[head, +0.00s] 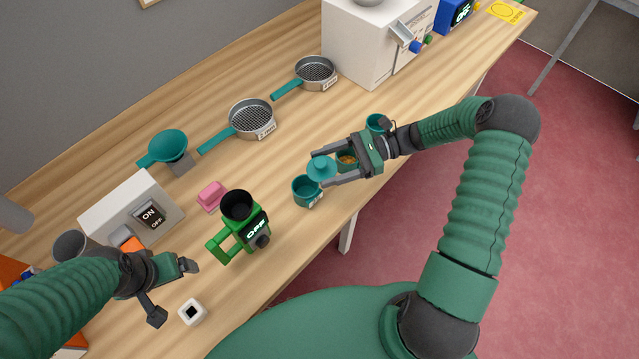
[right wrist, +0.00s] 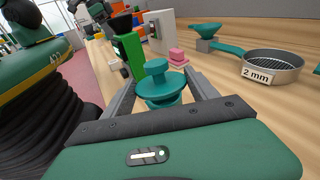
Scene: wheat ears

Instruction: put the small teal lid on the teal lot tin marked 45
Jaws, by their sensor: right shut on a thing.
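The small teal lid (head: 321,168) has a round knob. My right gripper (head: 316,171) is shut on it, and the lid sits between the fingers in the right wrist view (right wrist: 158,87). Just below and left of it in the head view is an open teal tin (head: 303,192) with a white label too small to read. The lid seems apart from this tin, but the gap is hard to judge. A second teal tin (head: 346,166), holding grain, is partly behind the right gripper. A third teal tin (head: 375,122) stands farther back. My left gripper (head: 174,292) is open and empty.
A green device marked OFF (head: 228,243) and a pink block (head: 211,195) stand left of the tins. Sieves (head: 250,118), a teal funnel (head: 168,145) and a white ON/OFF box (head: 110,210) line the back. A white cube (head: 192,312) lies near my left gripper.

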